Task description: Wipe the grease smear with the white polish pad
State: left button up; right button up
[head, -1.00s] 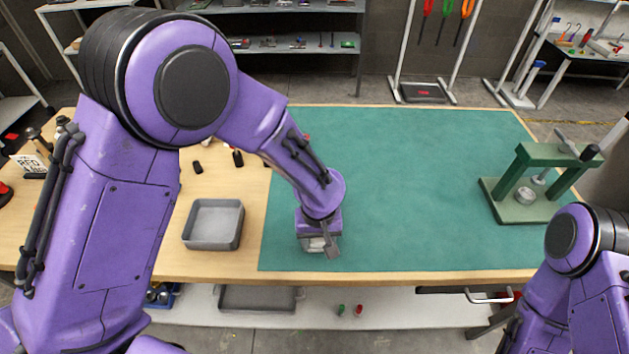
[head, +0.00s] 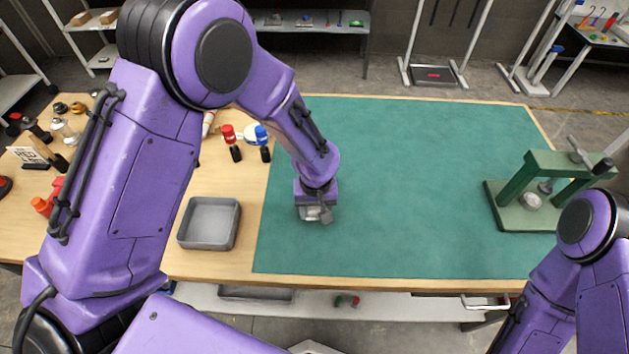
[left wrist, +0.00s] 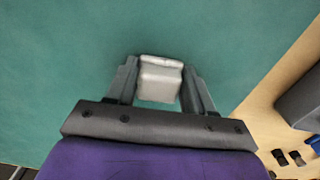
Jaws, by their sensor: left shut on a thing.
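My left gripper (head: 317,215) is low over the green mat (head: 420,180), near its left side. In the left wrist view its two fingers (left wrist: 160,88) are shut on the white polish pad (left wrist: 160,78), a small pale block. A bit of the pad also shows in the head view (head: 309,213). I cannot tell whether the pad touches the mat. No grease smear can be made out on the mat in either view; the arm and gripper hide part of it. My right arm is at the lower right, and its gripper is out of view.
A grey open tray (head: 181,238) sits on the wood left of the mat. A green press (head: 540,225) stands at the mat's right end. The middle of the mat is clear.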

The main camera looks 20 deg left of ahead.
pick_arm(q)
notch_tip(320, 180, up, 5)
jog(key=p, duration=0.4)
jog(key=shift+s+f, duration=0.1)
jog(key=shift+s, duration=0.05)
jog(key=shift+w+r+p, duration=0.2)
jog(key=shift+r+p, duration=0.4)
jog(key=shift+p, duration=0.25)
jog(key=shift+r, duration=0.5)
jog(key=shift+s+r, duration=0.1)
jog(key=shift+r, duration=0.5)
